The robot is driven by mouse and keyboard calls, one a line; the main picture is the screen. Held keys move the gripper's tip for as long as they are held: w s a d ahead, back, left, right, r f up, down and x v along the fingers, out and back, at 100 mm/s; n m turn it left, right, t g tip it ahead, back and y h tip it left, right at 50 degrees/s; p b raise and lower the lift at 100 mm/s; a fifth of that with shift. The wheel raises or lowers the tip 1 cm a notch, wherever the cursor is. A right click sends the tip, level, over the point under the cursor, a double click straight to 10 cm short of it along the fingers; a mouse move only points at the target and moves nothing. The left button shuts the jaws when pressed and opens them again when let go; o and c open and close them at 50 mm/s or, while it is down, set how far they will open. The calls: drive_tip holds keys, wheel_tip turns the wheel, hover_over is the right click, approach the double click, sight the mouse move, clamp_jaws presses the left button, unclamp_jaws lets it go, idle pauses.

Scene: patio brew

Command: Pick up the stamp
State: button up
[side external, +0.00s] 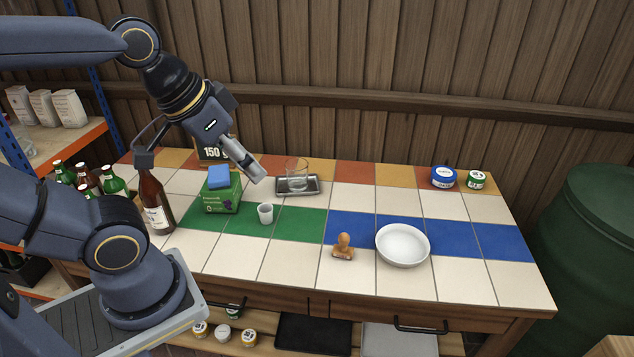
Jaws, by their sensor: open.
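The stamp (343,247) has a tan, rounded wooden handle on a small base. It stands upright on the tiled table in the side external view, just left of a white bowl (402,244). My gripper (249,170) is open and empty. It is in the air above the back left part of the table, to the left of the stamp and farther back, well apart from it. One finger hides part of the other, and the space between the fingertips is hard to see.
Blue and green jars stand back right. The table's front right is clear.

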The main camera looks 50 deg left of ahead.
drive_tip(key=w+r+m+t, duration=0.1)
drive_tip(key=w+r+t, duration=0.1)
drive_tip(key=w, duration=0.5)
drive_tip(key=m+g, duration=0.1)
drive_tip(key=m, duration=0.1)
hover_over(342, 236)
drive_tip(key=s, duration=0.5)
wheel_tip(342, 236, down, 12)
drive_tip(key=w+f, duration=0.1)
drive_tip(key=f, duration=0.5)
drive_tip(key=w+f+n+g, duration=0.1)
drive_tip(key=f, duration=0.6)
drive_tip(key=w+f+g, duration=0.1)
drive_tip(key=f, duration=0.6)
drive_tip(key=shift+w+a+h, duration=0.25)
drive_tip(key=shift+a+h, duration=0.05)
drive_tip(key=shift+a, duration=0.1)
drive_tip(key=x, duration=0.5)
drive_tip(key=shift+w+d+f, duration=0.15)
drive_tip(key=shift+d+f, duration=0.1)
clamp_jaws()
